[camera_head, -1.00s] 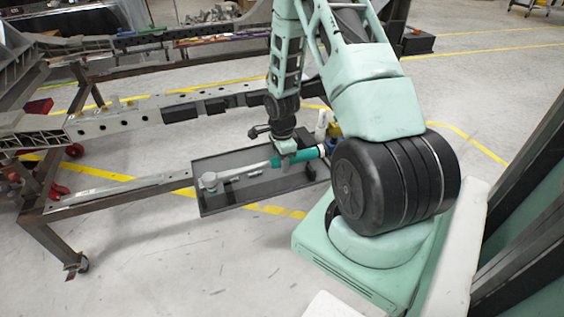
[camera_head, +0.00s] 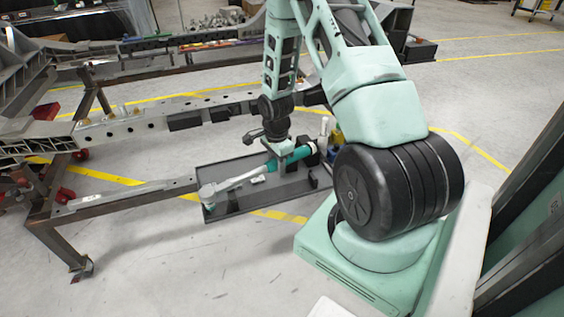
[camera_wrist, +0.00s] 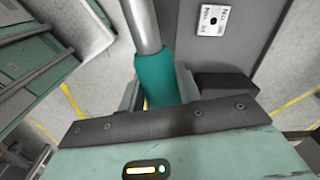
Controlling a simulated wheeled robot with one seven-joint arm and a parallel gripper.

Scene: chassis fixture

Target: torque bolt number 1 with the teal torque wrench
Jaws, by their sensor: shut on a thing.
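The teal torque wrench (camera_head: 236,182) has a teal handle and a long pale shaft with a round head at its left end. It slants over the grey tray (camera_head: 238,211), head toward the tray's left edge. My gripper (camera_head: 281,160) is shut on the teal handle. In the wrist view my gripper (camera_wrist: 157,92) has the teal handle (camera_wrist: 156,70) between its fingers, and the metal shaft runs up out of view. Small upright bolt-like pieces (camera_head: 124,112) stand on the chassis rail (camera_head: 150,117) at left; I cannot read any number.
A small pale part (camera_head: 258,178) lies in the tray. White and yellow bottle-like items (camera_head: 326,127) stand behind the tray's right end. A brown metal frame (camera_head: 120,197) with a long beam stands at left. Open floor lies in front of the tray.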

